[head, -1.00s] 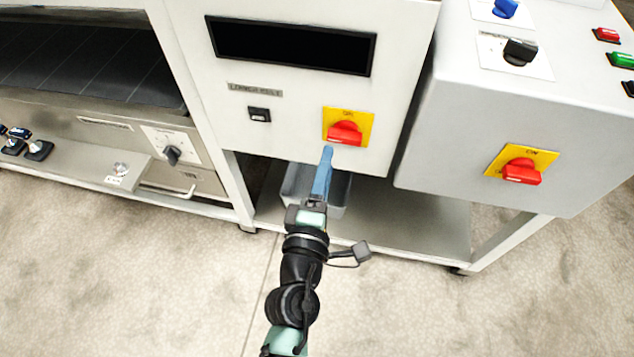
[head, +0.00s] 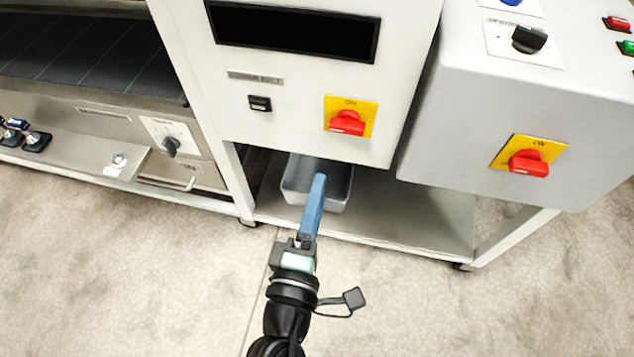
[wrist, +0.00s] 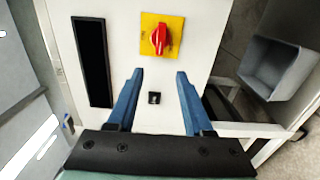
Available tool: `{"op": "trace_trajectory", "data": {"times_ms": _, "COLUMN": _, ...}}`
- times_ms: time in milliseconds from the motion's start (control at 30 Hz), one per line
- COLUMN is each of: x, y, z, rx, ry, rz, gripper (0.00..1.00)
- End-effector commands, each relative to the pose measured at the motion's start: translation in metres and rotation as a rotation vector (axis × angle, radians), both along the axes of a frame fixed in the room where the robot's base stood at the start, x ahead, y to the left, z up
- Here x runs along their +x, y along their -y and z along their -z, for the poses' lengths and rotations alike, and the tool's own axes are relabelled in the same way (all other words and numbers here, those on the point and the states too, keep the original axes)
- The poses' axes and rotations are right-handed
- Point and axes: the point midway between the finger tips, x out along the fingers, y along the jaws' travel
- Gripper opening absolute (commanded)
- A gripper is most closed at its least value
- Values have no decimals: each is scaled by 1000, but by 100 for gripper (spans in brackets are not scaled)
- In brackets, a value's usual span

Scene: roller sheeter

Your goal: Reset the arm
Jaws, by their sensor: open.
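My gripper (head: 318,180) has blue fingers and is in front of the white machine panel (head: 230,115), below its red knob, with the grey bin behind it. In the wrist view my gripper (wrist: 160,80) is open, with nothing between its fingers. The red rotary knob (head: 347,122) on a yellow plate is apart from the fingers. It also shows in the wrist view (wrist: 160,40), beyond the fingertips. A small black switch (head: 260,103) is on the same panel; in the wrist view it (wrist: 154,98) appears between the fingers, on the panel behind.
A grey bin (head: 300,190) sits on the lower shelf (head: 410,220). A grey control box (head: 450,150) at the right carries a second red knob (head: 528,163) and a black knob (head: 529,39). A conveyor (head: 90,60) is at the left. Floor is clear in front.

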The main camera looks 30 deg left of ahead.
Motion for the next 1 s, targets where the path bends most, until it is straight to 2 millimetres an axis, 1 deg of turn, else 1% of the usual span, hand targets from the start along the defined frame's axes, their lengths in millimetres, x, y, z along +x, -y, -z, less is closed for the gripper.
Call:
{"op": "trace_trajectory", "data": {"times_ms": 467, "x": 0, "y": 0, "z": 0, "rx": 0, "ry": 0, "rz": 0, "gripper": 51}}
{"op": "trace_trajectory", "data": {"times_ms": 567, "x": 7, "y": 4, "z": -10, "rx": 28, "ry": 13, "rz": 15, "gripper": 51}}
{"op": "trace_trajectory", "data": {"times_ms": 667, "x": 28, "y": 16, "z": -42, "rx": 125, "ry": 54, "rz": 56, "gripper": 51}}
{"op": "trace_trajectory", "data": {"times_ms": 767, "x": 57, "y": 37, "z": -99, "rx": 304, "ry": 120, "rz": 108, "gripper": 51}}
{"op": "trace_trajectory", "data": {"times_ms": 800, "x": 67, "y": 49, "z": -126, "rx": 392, "ry": 153, "rz": 125, "gripper": 51}}
{"op": "trace_trajectory", "data": {"times_ms": 867, "x": 80, "y": 65, "z": -168, "rx": 535, "ry": 199, "rz": 138, "gripper": 51}}
{"op": "trace_trajectory", "data": {"times_ms": 900, "x": 86, "y": 76, "z": -197, "rx": 631, "ry": 231, "rz": 138, "gripper": 51}}
{"op": "trace_trajectory", "data": {"times_ms": 967, "x": 91, "y": 91, "z": -239, "rx": 770, "ry": 275, "rz": 125, "gripper": 51}}
{"op": "trace_trajectory", "data": {"times_ms": 1000, "x": 92, "y": 100, "z": -266, "rx": 861, "ry": 302, "rz": 106, "gripper": 51}}
